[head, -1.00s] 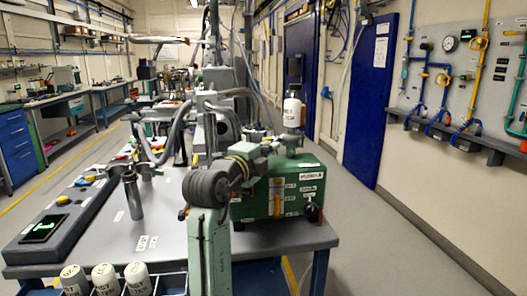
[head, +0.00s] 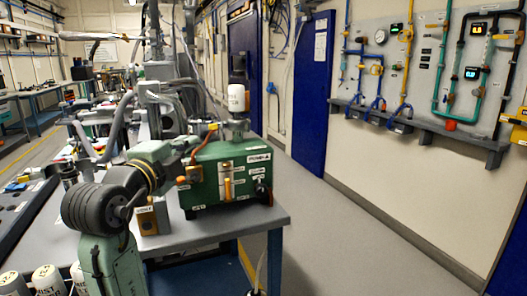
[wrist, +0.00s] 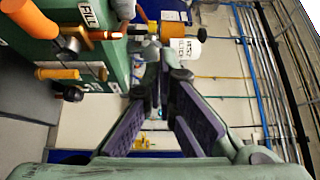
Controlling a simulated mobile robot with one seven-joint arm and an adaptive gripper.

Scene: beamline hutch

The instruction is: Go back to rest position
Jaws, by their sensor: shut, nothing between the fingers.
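My gripper (wrist: 160,72) shows in the wrist view, with its two purple-padded fingers drawn together at the far end and nothing between them. It is in free air beside the green pump box (wrist: 35,95), which fills the left of that view. The gripper itself cannot be made out clearly there.
The bench (head: 225,226) bears the box and ends at a front right edge. White-capped bottles (head: 47,280) stand at the lower left. The floor (head: 340,235) to the right is clear, up to a wall panel (head: 430,75) with pipes, gauges and a ledge.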

